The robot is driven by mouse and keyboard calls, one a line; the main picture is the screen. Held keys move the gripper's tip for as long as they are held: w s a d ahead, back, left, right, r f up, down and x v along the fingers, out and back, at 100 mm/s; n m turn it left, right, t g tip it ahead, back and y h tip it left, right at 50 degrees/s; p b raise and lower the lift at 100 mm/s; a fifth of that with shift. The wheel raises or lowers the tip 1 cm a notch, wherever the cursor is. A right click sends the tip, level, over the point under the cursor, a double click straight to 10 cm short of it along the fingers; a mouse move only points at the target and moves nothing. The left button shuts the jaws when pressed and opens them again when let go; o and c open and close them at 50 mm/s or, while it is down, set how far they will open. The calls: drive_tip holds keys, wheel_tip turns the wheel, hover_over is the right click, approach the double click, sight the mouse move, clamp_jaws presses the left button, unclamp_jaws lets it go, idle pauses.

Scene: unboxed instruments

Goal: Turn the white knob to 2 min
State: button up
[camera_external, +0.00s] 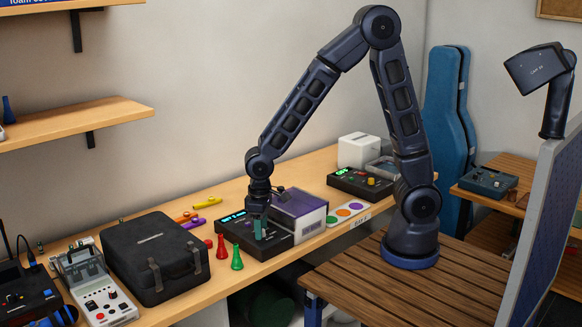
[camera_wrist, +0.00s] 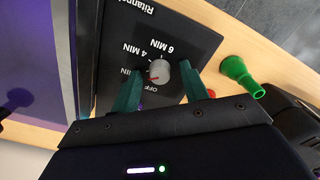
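The white knob (camera_wrist: 158,72) sits on the black timer box (camera_wrist: 112,25), which also shows in the external view (camera_external: 252,247). Labels OFF, 4 MIN and 6 MIN are legible around it; another label is partly covered by a finger. A red mark shows on the knob's lower left, near OFF; its exact setting is hard to tell. The box's lit display (camera_external: 232,216) seems to start with SET; its digit is too small to be sure. My gripper (camera_wrist: 159,88) is open, with one green finger on each side of the knob; contact is not clear. In the external view my gripper (camera_external: 262,230) is low over the box.
A green pawn (camera_external: 237,258) and a red pawn (camera_external: 222,248) stand left of the box, near a black case (camera_external: 153,258). A purple-topped device (camera_external: 300,215) stands close on the right.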

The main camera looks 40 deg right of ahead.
wheel_tip(320, 180, up, 11)
idle(0.6)
drive_tip(key=shift+f, duration=0.1)
drive_tip(key=w+d+r+m+t, duration=0.15)
drive_tip(key=d+r, duration=0.35)
drive_tip(key=d, duration=0.6)
drive_tip(key=w+d+r+m+t, duration=0.15)
drive_tip(key=d+r, duration=0.35)
drive_tip(key=d, duration=0.5)
drive_tip(key=s+d+r+m, duration=0.1)
drive_tip(key=s+d, duration=0.3)
drive_tip(key=d, duration=0.4)
drive_tip(key=s+d+r+m+t, duration=0.1)
drive_tip(key=s+d+r+m, duration=0.1)
drive_tip(key=s+d, duration=0.3)
drive_tip(key=d+m, duration=0.1)
drive_tip(key=d, duration=0.3)
drive_tip(key=shift+d+r+t, duration=0.25)
drive_tip(key=shift+r+t, duration=0.05)
